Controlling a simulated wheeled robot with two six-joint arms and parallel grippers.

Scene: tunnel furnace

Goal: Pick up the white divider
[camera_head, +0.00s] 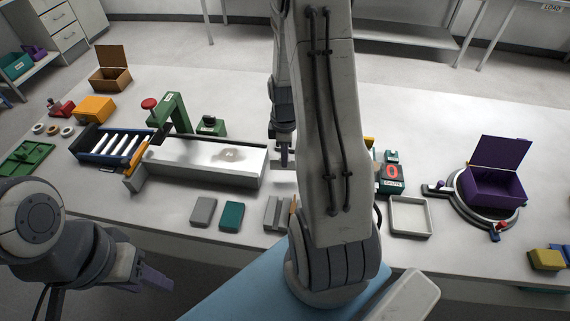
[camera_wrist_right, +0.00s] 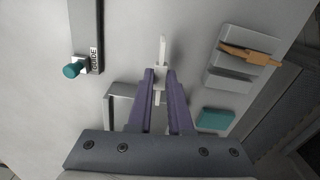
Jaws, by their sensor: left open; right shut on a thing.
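The white divider (camera_wrist_right: 162,48) is a slim pale strip in the right wrist view. My right gripper (camera_wrist_right: 160,78) is shut on it, with its purple fingers on either side and the strip sticking out past the tips. In the head view my right gripper (camera_head: 283,157) hangs over the table beside the right end of the long pale trough (camera_head: 200,180); the divider is hard to make out there. My left gripper (camera_head: 150,278) is open and empty at the lower left, in front of the table's near edge.
A blue rack with white bars (camera_head: 88,150) stands left of the trough. A grey block (camera_head: 204,211) and a teal block (camera_head: 231,216) lie in front. A grey slotted block (camera_head: 272,213), white tray (camera_head: 410,231) and purple box (camera_head: 490,188) are further right. My right arm hides the middle.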

